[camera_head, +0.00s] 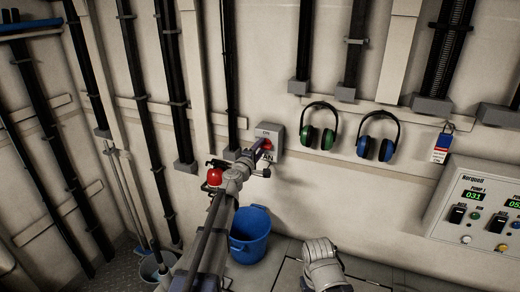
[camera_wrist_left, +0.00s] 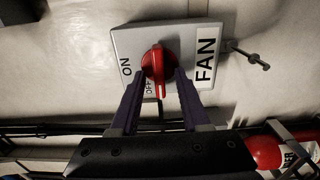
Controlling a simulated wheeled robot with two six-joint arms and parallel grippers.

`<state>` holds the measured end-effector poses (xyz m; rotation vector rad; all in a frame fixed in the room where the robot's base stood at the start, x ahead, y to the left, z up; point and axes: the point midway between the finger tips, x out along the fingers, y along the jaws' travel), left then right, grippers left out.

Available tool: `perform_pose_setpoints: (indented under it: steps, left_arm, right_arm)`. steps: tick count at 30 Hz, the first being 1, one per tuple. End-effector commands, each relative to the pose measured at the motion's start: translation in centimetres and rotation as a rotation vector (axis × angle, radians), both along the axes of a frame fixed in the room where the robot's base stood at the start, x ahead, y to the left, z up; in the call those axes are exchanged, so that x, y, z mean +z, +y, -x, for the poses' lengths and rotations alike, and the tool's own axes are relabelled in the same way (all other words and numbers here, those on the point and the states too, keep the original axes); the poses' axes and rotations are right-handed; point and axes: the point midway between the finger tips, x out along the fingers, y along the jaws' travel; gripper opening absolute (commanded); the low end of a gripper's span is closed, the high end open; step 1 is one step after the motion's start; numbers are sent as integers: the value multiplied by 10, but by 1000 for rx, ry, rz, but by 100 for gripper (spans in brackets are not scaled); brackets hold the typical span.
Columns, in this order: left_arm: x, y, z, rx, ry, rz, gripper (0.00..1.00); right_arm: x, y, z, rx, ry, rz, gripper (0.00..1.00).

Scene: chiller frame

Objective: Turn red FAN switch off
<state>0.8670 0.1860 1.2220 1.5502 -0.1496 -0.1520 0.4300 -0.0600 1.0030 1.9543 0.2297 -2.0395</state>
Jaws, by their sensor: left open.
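The red FAN switch knob (camera_head: 267,144) is on a grey box (camera_head: 277,131) on the wall, partly behind my left gripper (camera_head: 262,148). In the left wrist view, the red knob (camera_wrist_left: 158,62) sits on the light grey plate (camera_wrist_left: 190,38) with ON, OFF and FAN labels. Its ridge runs up and down in that picture, the lower end beside the OFF label. The purple fingers of my left gripper (camera_wrist_left: 161,80) are open, one on each side of the knob. Whether they touch it I cannot tell. My right gripper does not show.
A red round object (camera_head: 214,177) is on the wall left of my wrist. A blue bucket (camera_head: 250,236) stands on the floor below. Green earmuffs (camera_head: 307,134), blue earmuffs (camera_head: 363,146) and a control panel (camera_head: 482,208) are to the right. Black pipes run up the wall.

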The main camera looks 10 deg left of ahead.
Motion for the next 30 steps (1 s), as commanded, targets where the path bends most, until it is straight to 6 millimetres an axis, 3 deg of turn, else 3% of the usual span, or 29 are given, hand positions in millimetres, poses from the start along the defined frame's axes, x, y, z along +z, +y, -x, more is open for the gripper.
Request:
perform_pose_setpoints:
  steps: [8,21,30]
  left_arm:
    - [0,2,9,1,0,0,46]
    - [0,14,73,1,0,0,46]
    - [0,15,77,0,0,0,46]
  right_arm:
    - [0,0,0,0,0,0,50]
    - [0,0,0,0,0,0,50]
    - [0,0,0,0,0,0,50]
